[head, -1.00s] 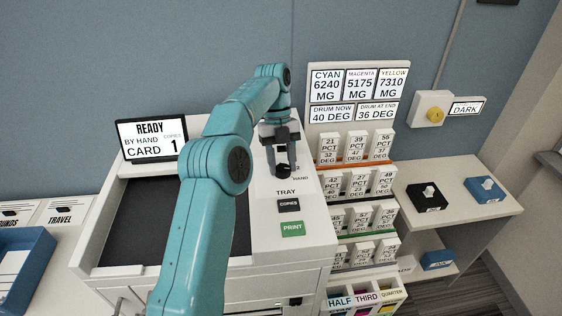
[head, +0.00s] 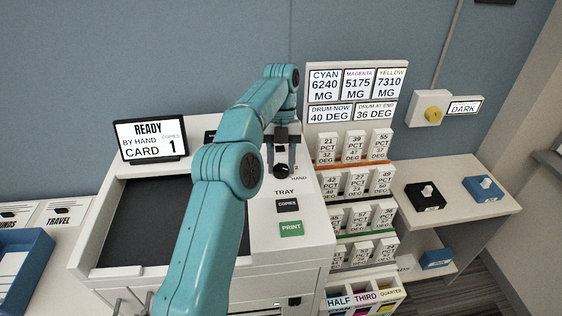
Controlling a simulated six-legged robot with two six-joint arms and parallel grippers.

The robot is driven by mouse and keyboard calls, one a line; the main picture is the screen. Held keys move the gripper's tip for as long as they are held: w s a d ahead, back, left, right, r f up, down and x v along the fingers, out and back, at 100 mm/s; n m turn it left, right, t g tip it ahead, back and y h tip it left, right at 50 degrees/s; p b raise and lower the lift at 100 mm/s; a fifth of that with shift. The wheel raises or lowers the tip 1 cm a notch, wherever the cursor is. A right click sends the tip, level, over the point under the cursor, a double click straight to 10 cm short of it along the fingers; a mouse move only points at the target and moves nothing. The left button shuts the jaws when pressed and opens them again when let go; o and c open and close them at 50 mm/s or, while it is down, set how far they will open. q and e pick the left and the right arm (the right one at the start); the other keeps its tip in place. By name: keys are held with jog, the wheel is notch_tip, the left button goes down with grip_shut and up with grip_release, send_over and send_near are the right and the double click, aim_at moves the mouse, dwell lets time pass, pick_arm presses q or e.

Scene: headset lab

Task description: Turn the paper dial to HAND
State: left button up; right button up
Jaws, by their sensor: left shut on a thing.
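The paper dial (head: 282,171) is a small black knob on the white printer panel (head: 262,232), with a HAND label to its right and TRAY below it. My left gripper (head: 281,166) comes down over the dial and is shut on it. The gripper hides part of the dial and the labels behind it. The printer's display (head: 151,140) reads READY, BY HAND, CARD, COPIES 1. My right gripper is not in view.
A black COPIES button (head: 287,205) and a green PRINT button (head: 291,229) lie in front of the dial. A rack of labelled white cartridges (head: 354,148) stands close on the right. A blue tray (head: 40,262) is at the far left.

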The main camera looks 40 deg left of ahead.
pick_arm(q)
jog(key=o, duration=1)
jog(key=shift+d+f, duration=0.1)
jog(key=shift+o, duration=0.2)
